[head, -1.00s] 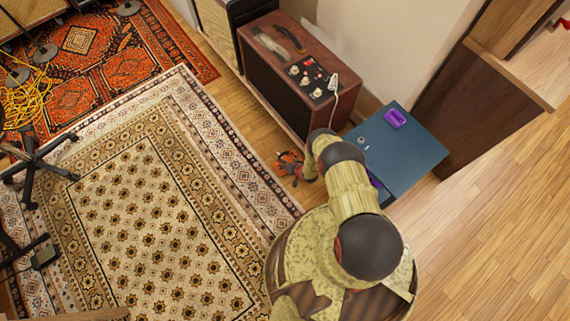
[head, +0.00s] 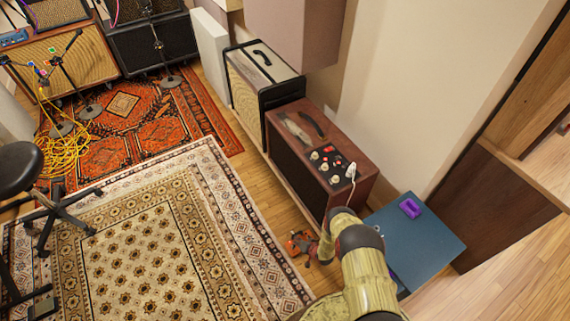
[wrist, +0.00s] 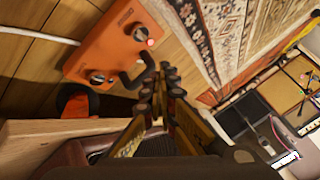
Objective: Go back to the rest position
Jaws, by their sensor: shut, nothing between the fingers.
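My gripper (wrist: 158,82) is shut and empty in the wrist view. An orange pedal (wrist: 112,46) with dark knobs lies on the wooden floor ahead and to the left of its fingertips there. A dark curved piece shows between the pedal and the fingertips; I cannot tell whether it touches the gripper. In the head view, my arm reaches up from the bottom edge and hides my gripper. An orange object (head: 301,243) lies on the floor just left of the arm.
A brown amplifier (head: 300,165) stands behind my arm, beside a black-and-cream amplifier (head: 262,80). A blue surface (head: 415,240) with a purple item (head: 410,208) is to the right. A patterned rug (head: 150,250), a stool (head: 20,170) and yellow cable (head: 62,155) are left.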

